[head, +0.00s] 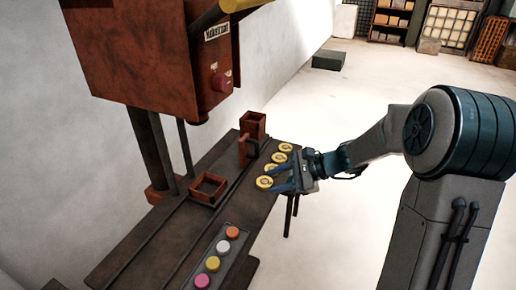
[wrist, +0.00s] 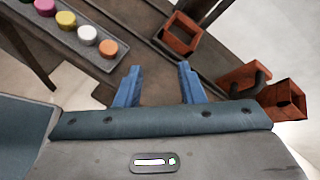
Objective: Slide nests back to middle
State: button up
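A square, open-topped red-brown frame (head: 208,189) sits on the dark rail of the bench; it also shows in the wrist view (wrist: 181,34). A red-brown piece with a dark handle (head: 244,150) stands farther along the rail, also in the wrist view (wrist: 240,80). A taller open red-brown box (head: 253,124) is at the far end, at right in the wrist view (wrist: 287,98). I cannot tell which of these are the nests. My gripper (head: 276,180) is over the bench's right edge, its blue fingers (wrist: 160,84) apart with nothing between them.
A tray (head: 232,258) holds pink, yellow, white and orange round pieces at the near end. A rust-coloured machine head (head: 140,60) overhangs the bench at left.

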jog(key=w+f+m+t+y, duration=0.2)
jog(key=w+f+m, duration=0.15)
jog(key=w, duration=0.35)
jog(key=m+t+y+b, duration=0.1)
jog(key=m+t+y, duration=0.1)
jog(key=m+t, duration=0.5)
send_near(257, 146)
jog(key=shift+m+g, duration=0.35)
jog(key=shift+g, duration=0.25)
jog(key=x, duration=0.3)
jog(key=p+x, duration=0.1)
jog(key=x, duration=0.3)
jog(key=w+f+x, duration=0.1)
jog(key=x, duration=0.2)
jog(key=shift+w+d+p, duration=0.15)
jog(key=shift+p, duration=0.15)
grip_shut()
